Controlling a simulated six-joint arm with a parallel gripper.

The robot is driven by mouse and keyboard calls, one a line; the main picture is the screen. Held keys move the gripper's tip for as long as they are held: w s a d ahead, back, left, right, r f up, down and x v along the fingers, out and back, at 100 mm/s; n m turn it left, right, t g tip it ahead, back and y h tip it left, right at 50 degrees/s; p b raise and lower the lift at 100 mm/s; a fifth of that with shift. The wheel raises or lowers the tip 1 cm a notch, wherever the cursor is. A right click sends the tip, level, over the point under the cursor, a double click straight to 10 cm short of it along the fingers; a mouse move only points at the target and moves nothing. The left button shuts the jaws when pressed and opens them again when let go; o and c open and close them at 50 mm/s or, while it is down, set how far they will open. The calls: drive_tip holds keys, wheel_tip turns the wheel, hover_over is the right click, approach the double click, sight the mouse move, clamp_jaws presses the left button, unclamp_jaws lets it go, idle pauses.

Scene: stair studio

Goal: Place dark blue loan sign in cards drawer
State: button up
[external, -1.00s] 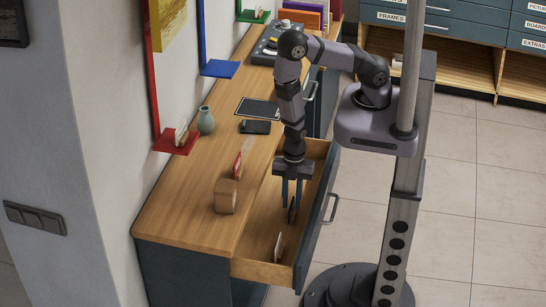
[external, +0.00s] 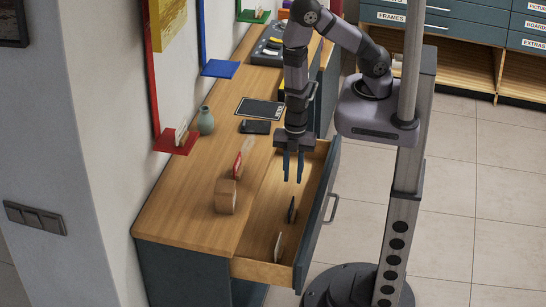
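A small dark sign (external: 292,210) stands upright in the open drawer (external: 264,271); its exact colour and lettering are too small to tell. My gripper (external: 293,180) is above and apart from it, fingers pointing down, with a gap between them and nothing held. A pale sign (external: 278,246) also stands in the drawer, nearer its front-left end. The drawer's label is not visible.
The wooden counter (external: 185,225) beside the drawer holds a wooden block (external: 225,196), a red-and-white sign (external: 237,165), a green vase (external: 205,120) and dark flat items (external: 256,127). The drawer's front panel (external: 318,220) sticks out to the right.

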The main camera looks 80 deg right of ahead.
drive_tip(key=w+d+r+m+t+h, duration=0.25)
drive_tip(key=w+d+r+m, duration=0.45)
drive_tip(key=d+r+m, duration=0.35)
drive_tip(key=s+d+r+m+g, duration=0.2)
drive_tip(key=s+d+r+m, duration=0.3)
drive_tip(key=r+m, duration=0.3)
drive_tip(key=shift+s+d+r+y, duration=0.35)
drive_tip(key=shift+s+r+y, duration=0.1)
drive_tip(key=shift+s+r, duration=0.2)
drive_tip(key=shift+g, duration=0.25)
